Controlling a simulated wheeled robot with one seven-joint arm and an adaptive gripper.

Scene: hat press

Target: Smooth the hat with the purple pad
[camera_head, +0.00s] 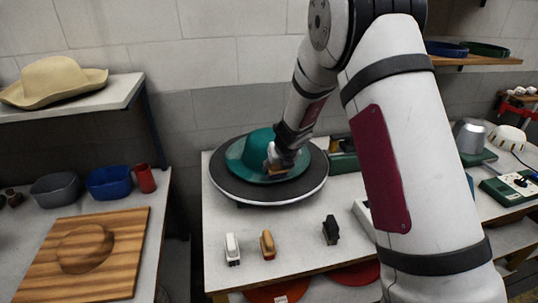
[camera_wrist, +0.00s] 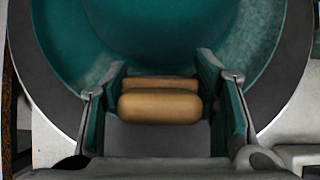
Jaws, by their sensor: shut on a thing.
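The teal hat (camera_head: 250,154) sits brim down on a round dark turntable (camera_head: 226,187) with a pale rim. Its crown and brim fill the upper part of the wrist view (camera_wrist: 160,30). My gripper (camera_head: 280,161) is at the right front side of the hat's crown, over the brim. It is shut on a tan wooden-handled tool (camera_wrist: 160,106), which lies crosswise between the fingers. The tool's working face is hidden, so I cannot tell its colour or whether it touches the hat. I see no clearly purple pad.
A white-topped block (camera_head: 232,249), a tan-topped block (camera_head: 267,244) and a black block (camera_head: 331,230) stand on the table front. A straw hat (camera_head: 52,82) is on the left shelf. A wooden board (camera_head: 85,250) lies on the left table. My arm hides the table's right middle.

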